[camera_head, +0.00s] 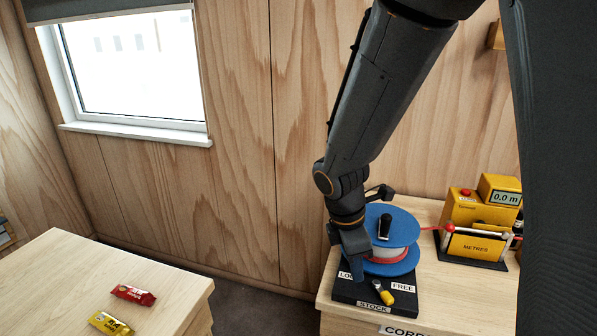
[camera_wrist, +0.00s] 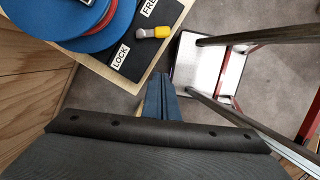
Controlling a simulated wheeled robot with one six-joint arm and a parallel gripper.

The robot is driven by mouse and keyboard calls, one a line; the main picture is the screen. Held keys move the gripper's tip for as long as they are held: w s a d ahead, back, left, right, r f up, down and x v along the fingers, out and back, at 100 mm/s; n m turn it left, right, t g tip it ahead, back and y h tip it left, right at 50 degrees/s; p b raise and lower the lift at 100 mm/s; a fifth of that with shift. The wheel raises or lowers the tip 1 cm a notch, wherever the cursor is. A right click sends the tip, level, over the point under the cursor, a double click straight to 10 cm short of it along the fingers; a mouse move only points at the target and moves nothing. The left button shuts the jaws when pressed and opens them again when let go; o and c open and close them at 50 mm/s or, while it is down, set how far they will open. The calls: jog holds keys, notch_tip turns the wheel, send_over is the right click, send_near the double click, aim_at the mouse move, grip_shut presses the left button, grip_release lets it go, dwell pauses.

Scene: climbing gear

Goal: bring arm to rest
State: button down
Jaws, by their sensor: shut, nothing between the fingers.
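My gripper (camera_head: 356,272) hangs from my arm at the left edge of the spool stand in the head view, pointing down. In the wrist view my gripper (camera_wrist: 160,82) shows its two fingers closed together with nothing between them. A blue reel (camera_head: 399,232) wound with pale cord sits on the black base (camera_head: 347,290), partly hidden behind my wrist. The yellow-tipped lever (camera_head: 385,293) lies at the front of the base near the FREE label (camera_head: 403,287). It also shows in the wrist view (camera_wrist: 152,32), near the fingers but apart from them. The LOCK label is partly covered in the head view.
A yellow metre counter (camera_head: 478,221) reading 0.0 m stands right of the reel, with a red cord running to it. Red (camera_head: 133,294) and yellow (camera_head: 110,323) wrapped bars lie on the left table (camera_head: 60,275). In the wrist view, a metal step (camera_wrist: 205,72) stands on the floor.

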jog(key=s+f+m+b, duration=0.1)
jog(key=m+b, duration=0.1)
jog(key=m, duration=0.3)
jog(key=s+d+f+m+y+b, duration=0.1)
jog(key=m+b, duration=0.1)
jog(key=m, duration=0.4)
jog(key=s+d+f+m+y+b, duration=0.1)
jog(key=m, duration=0.4)
jog(key=shift+s+d+f+m+t+b, duration=0.1)
jog(key=shift+s+f+m+t+b, duration=0.1)
jog(key=shift+s+m+t+b, duration=0.15)
jog(key=c, duration=2.4)
grip_release()
jog(key=shift+s+f+m+y, duration=0.1)
jog(key=shift+m+y, duration=0.2)
jog(key=shift+m, duration=0.25)
jog(key=shift+c, duration=0.2)
jog(key=o, duration=0.8)
jog(key=shift+m, duration=0.3)
jog(key=shift+c, duration=0.2)
jog(key=shift+s, duration=0.15)
jog(key=shift+c, duration=0.4)
